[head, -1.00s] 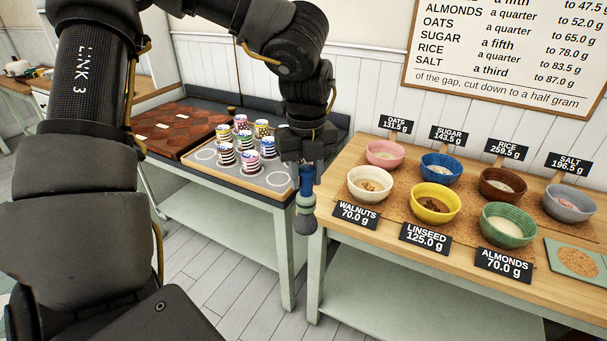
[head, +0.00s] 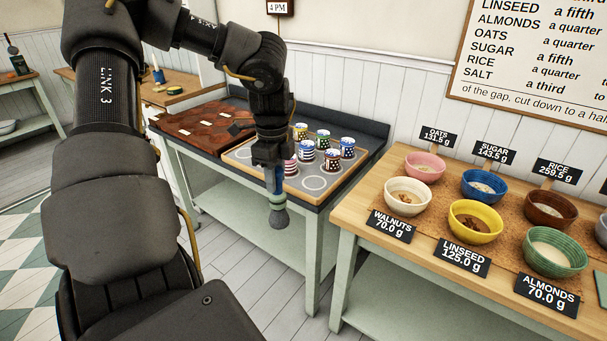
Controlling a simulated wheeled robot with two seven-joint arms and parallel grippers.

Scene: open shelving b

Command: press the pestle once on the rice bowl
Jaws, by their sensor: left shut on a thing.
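My left gripper (head: 274,172) is shut on the pestle (head: 278,214), which hangs rounded end down. The pestle has a blue handle and a grey-green head. It shows in front of the right part of the tray table, left of the bowl table. The rice bowl (head: 534,211) is brown with pale contents and stands in the back row of bowls at the right, by the sign RICE 259.5 g (head: 558,170). The pestle is well apart from it. My right gripper is not in view.
Near the rice bowl stand the green bowl (head: 553,262), blue bowl (head: 484,197), yellow bowl (head: 477,236), white bowl (head: 408,212) and pink bowl (head: 424,177). A gap separates the two tables.

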